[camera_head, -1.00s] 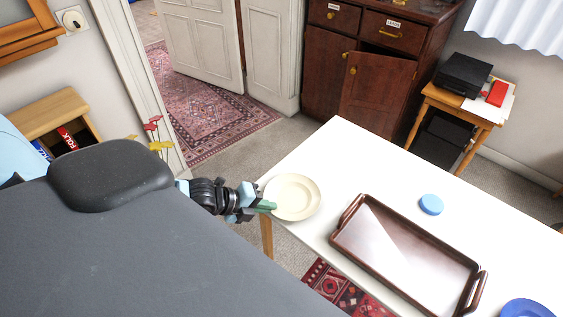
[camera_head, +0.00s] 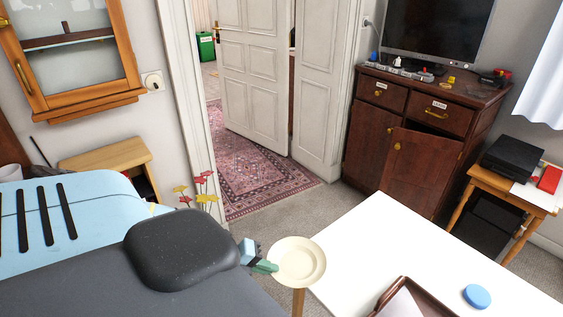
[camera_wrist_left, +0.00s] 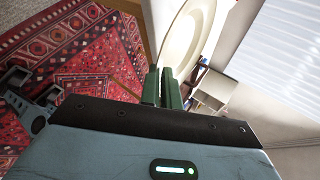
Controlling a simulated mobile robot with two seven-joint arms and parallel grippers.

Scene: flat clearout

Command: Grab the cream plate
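The cream plate (camera_head: 298,261) is round and shallow, at the left edge of the white table in the head view. My left gripper (camera_head: 265,267) reaches it from the left, its green fingers at the plate's near left rim. In the left wrist view the plate (camera_wrist_left: 189,36) rises from between the green fingers (camera_wrist_left: 164,88), which are closed on its rim. The plate seems held off the table, partly past its edge; the exact gap cannot be told. My right gripper is not in view.
The white table (camera_head: 385,250) bears a brown tray (camera_head: 405,286) and a blue round lid (camera_head: 477,296). A dark cabinet (camera_head: 365,150) stands behind, and a small wooden side table (camera_head: 512,196) at right. An open door (camera_head: 253,80) and rug (camera_head: 255,170) lie beyond, with clear floor between.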

